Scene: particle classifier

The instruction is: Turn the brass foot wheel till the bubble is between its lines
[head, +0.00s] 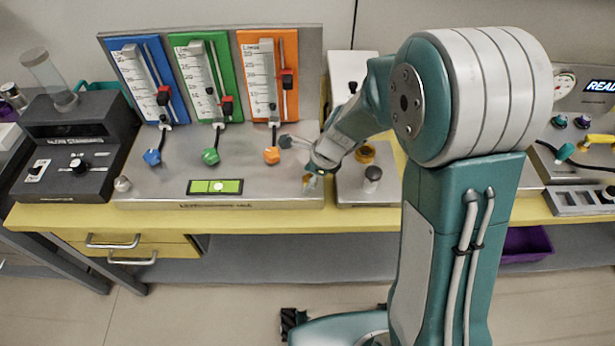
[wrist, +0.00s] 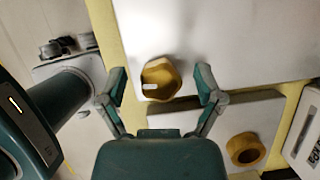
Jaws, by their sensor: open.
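The brass foot wheel (wrist: 160,70) is a lobed knob at the edge of the grey metal plate in the wrist view. In the head view it shows as a small brass bit (head: 308,181) at the plate's front right corner, mostly hidden by my gripper (head: 313,168). My gripper (wrist: 160,87) is open, with one finger on each side of the wheel and gaps between. The green bubble level (head: 215,187) lies at the front of the plate. Its pale bubble (head: 217,186) looks near the middle, but its lines are too small to judge.
Blue, green and orange flowmeter panels (head: 270,75) stand behind the plate with coloured knobs below. A second brass ring (wrist: 246,150) sits on the neighbouring unit, close to my gripper. A dark instrument (head: 75,145) stands at left. The yellow bench edge (head: 250,221) runs along the front.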

